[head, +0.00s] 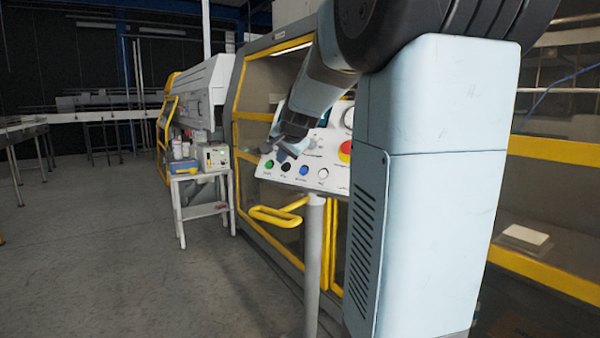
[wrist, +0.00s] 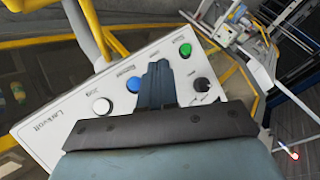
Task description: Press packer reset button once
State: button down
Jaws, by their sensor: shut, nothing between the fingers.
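The packer's control panel (head: 335,178) is a light tilted board on a grey post. Along its lower edge sit a green button (head: 269,164), a black button (head: 286,167), a blue button (head: 304,170) and a white button (head: 323,173). The labels are too small to read surely. My gripper (head: 284,154) is shut and empty, just in front of the panel's left part. In the wrist view, the fingertips (wrist: 158,66) lie between the blue button (wrist: 133,85) and green button (wrist: 185,49), hiding the spot between them. Whether they touch the panel, I cannot tell.
A red knob (head: 345,148) on yellow is on the panel's right. A black knob (wrist: 202,86) shows right of my fingers in the wrist view. A yellow handle (head: 275,216) juts out below the panel.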

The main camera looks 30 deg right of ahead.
jog(key=shift+d+f, duration=0.1)
jog(key=w+d+f, duration=0.3)
jog(key=d+f, duration=0.1)
jog(key=d, duration=0.2)
jog(key=shift+d, duration=0.35)
jog(key=shift+d+f, duration=0.1)
jog(key=shift+f, duration=0.05)
dwell(2.1)
jog(key=shift+w+d+f, duration=0.1)
jog(key=shift+w+d, duration=0.05)
jog(key=shift+d, duration=0.1)
jog(key=shift+w+d+f, duration=0.15)
jog(key=shift+d+f, duration=0.05)
jog(key=shift+d, duration=0.1)
dwell(0.9)
jog(key=shift+a, duration=0.1)
jog(key=shift+s+a+r, duration=0.3)
jog(key=shift+a+r, duration=0.1)
jog(key=shift+a, duration=0.15)
dwell(0.4)
jog(key=shift+s+a+r, duration=0.3)
jog(key=shift+a+r, duration=0.1)
jog(key=shift+a, duration=0.25)
jog(key=shift+s+a+r, duration=0.3)
jog(key=shift+a+r, duration=0.15)
jog(key=shift+a, duration=0.25)
jog(key=shift+s+a+r, duration=0.3)
jog(key=shift+a+r, duration=0.1)
jog(key=shift+a, duration=0.25)
